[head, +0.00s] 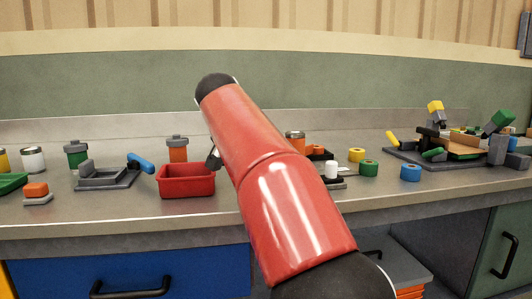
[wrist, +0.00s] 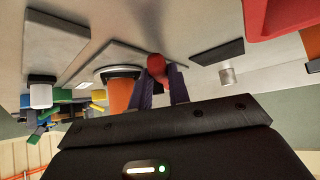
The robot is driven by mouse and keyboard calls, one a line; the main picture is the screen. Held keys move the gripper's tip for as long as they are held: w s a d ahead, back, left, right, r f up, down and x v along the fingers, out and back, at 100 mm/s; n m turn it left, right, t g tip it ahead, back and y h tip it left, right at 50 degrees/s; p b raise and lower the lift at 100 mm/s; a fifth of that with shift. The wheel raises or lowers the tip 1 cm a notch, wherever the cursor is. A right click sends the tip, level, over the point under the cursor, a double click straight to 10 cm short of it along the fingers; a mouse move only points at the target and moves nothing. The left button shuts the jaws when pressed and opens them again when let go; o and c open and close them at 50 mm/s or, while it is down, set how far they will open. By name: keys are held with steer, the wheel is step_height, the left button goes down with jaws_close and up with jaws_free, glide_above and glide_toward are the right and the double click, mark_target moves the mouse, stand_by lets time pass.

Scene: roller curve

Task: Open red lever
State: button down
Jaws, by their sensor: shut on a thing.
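In the wrist view, my gripper (wrist: 161,78) has its two dark fingers closed around the rounded end of the red lever (wrist: 157,65). The lever's end sits between the fingertips, above a flat grey base plate (wrist: 118,58). The fingers hide part of the lever. In the head view, my own red arm covers the middle of the bench and hides the red lever and most of the gripper.
A red bin (head: 186,182) stands left of my arm, beside a blue lever (head: 140,162) on a grey base. Orange (head: 177,151) and green (head: 76,154) containers stand behind. A white cylinder (head: 331,170) and a blue ring (head: 410,173) are on the right.

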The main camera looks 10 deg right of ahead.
steer(key=shift+w+a+r+m+h+p, duration=0.1)
steer(key=shift+w+a+m+h+p, duration=0.3)
steer(key=shift+a+m, duration=0.3)
steer(key=c, duration=1.6)
jaws_free()
steer(key=p+v, duration=0.1)
steer(key=v, duration=0.6)
steer(key=shift+s+a+r, duration=0.15)
steer(key=shift+a+r, duration=0.1)
steer(key=shift+r, duration=0.05)
